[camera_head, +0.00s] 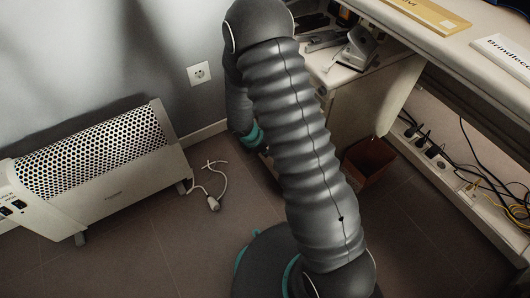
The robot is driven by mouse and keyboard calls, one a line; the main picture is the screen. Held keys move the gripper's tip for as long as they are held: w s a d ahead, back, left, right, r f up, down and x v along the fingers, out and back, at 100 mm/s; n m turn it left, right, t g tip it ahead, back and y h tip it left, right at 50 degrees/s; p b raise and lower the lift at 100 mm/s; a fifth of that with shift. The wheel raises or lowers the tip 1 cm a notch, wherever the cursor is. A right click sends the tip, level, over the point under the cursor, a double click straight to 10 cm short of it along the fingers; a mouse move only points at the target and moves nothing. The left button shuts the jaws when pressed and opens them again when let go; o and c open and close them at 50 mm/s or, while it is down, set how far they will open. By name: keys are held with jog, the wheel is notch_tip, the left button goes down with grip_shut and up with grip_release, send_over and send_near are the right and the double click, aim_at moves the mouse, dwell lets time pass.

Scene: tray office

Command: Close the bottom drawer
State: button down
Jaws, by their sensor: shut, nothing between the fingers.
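A pale drawer cabinet (352,112) stands under the desk, right of my arm. My arm crosses the middle of the view and covers the left part of the cabinet. The bottom drawer cannot be made out, and how far it is open cannot be told. My arm bends over at the top and comes down on the left to a wrist with a teal ring, low beside the cabinet's hidden side. My gripper is hidden behind my arm.
A hole punch (357,47) and other office items lie at the cabinet's top. A brown open box (368,161) stands on the floor to the right. A white heater (95,170) stands left. A loose plug (213,203) lies on the floor. Cables (480,180) hang under the desk (440,40).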

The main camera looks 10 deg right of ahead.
jog(key=shift+f, duration=0.15)
jog(key=s+a+r+p, duration=0.3)
jog(key=a+r, duration=0.4)
jog(key=r, duration=0.3)
jog(key=w+a+p, duration=0.3)
jog(key=w+a, duration=0.1)
jog(key=w, duration=0.6)
jog(key=w+d+f, duration=0.2)
jog(key=d+f, duration=0.5)
jog(key=f, duration=0.3)
jog(key=shift+b, duration=0.45)
jog(key=shift+w+d, duration=0.15)
